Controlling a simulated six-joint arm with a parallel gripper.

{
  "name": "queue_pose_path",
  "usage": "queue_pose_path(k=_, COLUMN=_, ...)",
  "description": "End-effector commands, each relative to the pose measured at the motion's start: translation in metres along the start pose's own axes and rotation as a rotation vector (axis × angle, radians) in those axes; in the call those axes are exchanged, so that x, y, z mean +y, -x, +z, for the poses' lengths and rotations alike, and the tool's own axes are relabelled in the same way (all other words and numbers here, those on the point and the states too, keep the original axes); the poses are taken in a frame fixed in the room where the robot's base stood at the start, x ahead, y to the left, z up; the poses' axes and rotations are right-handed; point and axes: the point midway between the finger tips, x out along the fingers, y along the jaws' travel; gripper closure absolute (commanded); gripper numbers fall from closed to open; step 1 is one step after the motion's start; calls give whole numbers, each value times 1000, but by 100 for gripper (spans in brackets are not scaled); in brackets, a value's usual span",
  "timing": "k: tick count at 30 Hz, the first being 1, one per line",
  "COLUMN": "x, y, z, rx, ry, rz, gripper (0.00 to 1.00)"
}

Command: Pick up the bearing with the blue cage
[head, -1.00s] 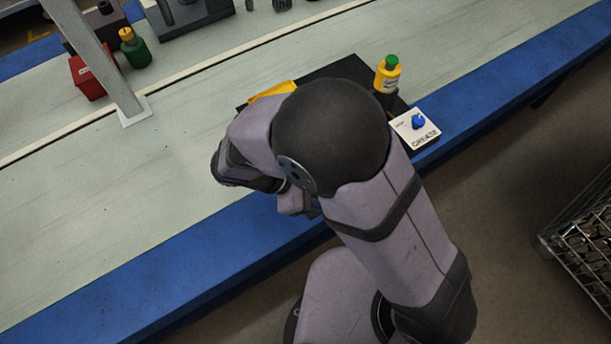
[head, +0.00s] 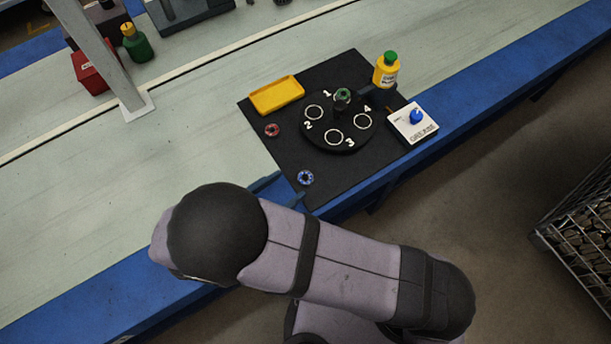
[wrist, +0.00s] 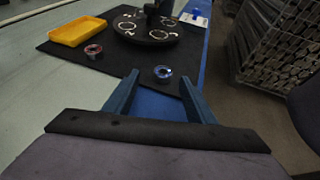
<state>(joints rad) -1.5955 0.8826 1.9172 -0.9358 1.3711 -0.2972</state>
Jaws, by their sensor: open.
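The bearing with the blue cage (head: 306,178) lies flat on the black mat (head: 283,153), near the mat's front edge. In the wrist view the blue-caged bearing (wrist: 163,72) is ahead of the fingers, slightly right of centre. My gripper (head: 283,188) is open and empty. It is just left of and in front of the bearing and not around it. In the wrist view the two blue fingers of my gripper (wrist: 160,92) stand apart, with the bearing beyond their tips. A red-caged bearing (head: 272,130) lies farther back on the mat.
A black turntable (head: 325,138) with numbered rings carries a green-topped part (head: 343,95) near 1.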

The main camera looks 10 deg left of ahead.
Motion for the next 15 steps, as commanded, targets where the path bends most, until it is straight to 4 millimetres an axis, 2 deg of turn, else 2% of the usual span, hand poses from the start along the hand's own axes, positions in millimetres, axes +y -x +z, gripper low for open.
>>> queue_pose_path(k=8, x=-2, y=-10, z=0, rx=-1, ry=0, rz=-2, gripper=49)
queue_pose_path(k=15, x=-8, y=-40, z=-1, rx=0, ry=0, rz=-4, gripper=49)
